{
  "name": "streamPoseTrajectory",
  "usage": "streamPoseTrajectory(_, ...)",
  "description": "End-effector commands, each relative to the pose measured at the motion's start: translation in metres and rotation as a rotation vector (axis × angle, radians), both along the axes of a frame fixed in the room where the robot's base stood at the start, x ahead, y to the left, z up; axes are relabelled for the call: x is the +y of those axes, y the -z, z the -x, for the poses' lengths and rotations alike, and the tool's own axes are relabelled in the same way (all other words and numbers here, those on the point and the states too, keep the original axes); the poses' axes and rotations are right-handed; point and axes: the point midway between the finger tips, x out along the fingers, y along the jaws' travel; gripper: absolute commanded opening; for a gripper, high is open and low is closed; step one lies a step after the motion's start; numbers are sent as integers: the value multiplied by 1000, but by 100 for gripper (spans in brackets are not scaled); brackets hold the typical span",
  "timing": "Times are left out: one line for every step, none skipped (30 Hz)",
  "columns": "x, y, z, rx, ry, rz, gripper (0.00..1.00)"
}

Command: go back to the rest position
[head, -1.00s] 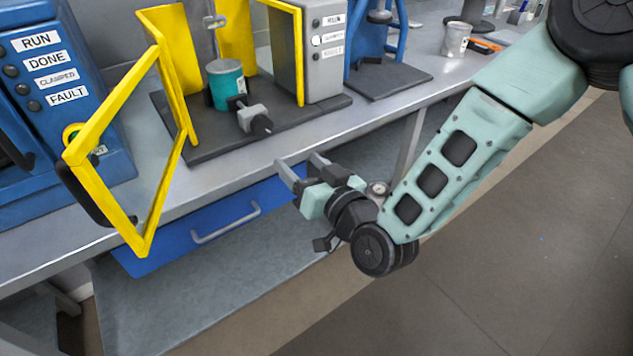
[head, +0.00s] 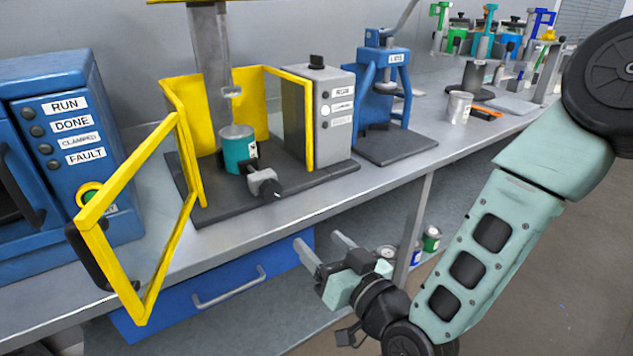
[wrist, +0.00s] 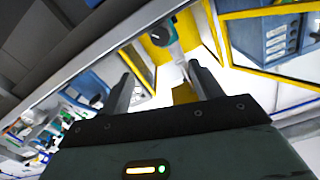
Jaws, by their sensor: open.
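My gripper (head: 322,254) is open and empty in the head view. It hangs in front of the bench edge, to the right of the blue drawer (head: 205,292). In the wrist view my gripper (wrist: 160,85) shows its two fingers spread apart with nothing between them. The yellow-framed machine stands beyond them. My arm reaches in from the right side of the head view.
A yellow-framed door (head: 135,225) stands swung open over the bench front. Behind it a teal can (head: 238,148) sits by a clamp (head: 263,182). A blue press (head: 383,90) and a blue control box (head: 70,150) stand on the bench (head: 300,208). Floor is clear at right.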

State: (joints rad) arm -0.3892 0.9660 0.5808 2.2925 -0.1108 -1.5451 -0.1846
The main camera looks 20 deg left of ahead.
Motion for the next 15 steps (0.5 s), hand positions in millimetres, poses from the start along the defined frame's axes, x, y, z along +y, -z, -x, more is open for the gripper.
streamPoseTrajectory(0,0,0,0,0,0,64)
streamPoseTrajectory(0,0,0,0,0,0,64)
streamPoseTrajectory(0,0,0,0,0,0,64)
streamPoseTrajectory(0,-1,0,1,-5,8,64)
streamPoseTrajectory(1,-3,0,6,-12,21,64)
streamPoseTrajectory(1,-4,1,16,-26,46,64)
streamPoseTrajectory(1,-6,2,24,-39,71,64)
streamPoseTrajectory(1,-7,3,37,-54,101,64)
streamPoseTrajectory(0,-8,5,56,-75,147,64)
streamPoseTrajectory(-1,-9,7,74,-90,187,64)
streamPoseTrajectory(-4,-10,9,93,-104,228,64)
streamPoseTrajectory(-8,-11,12,121,-122,287,64)
streamPoseTrajectory(-12,-11,15,143,-135,330,64)
streamPoseTrajectory(-17,-12,18,168,-144,374,64)
streamPoseTrajectory(-25,-13,22,199,-156,432,64)
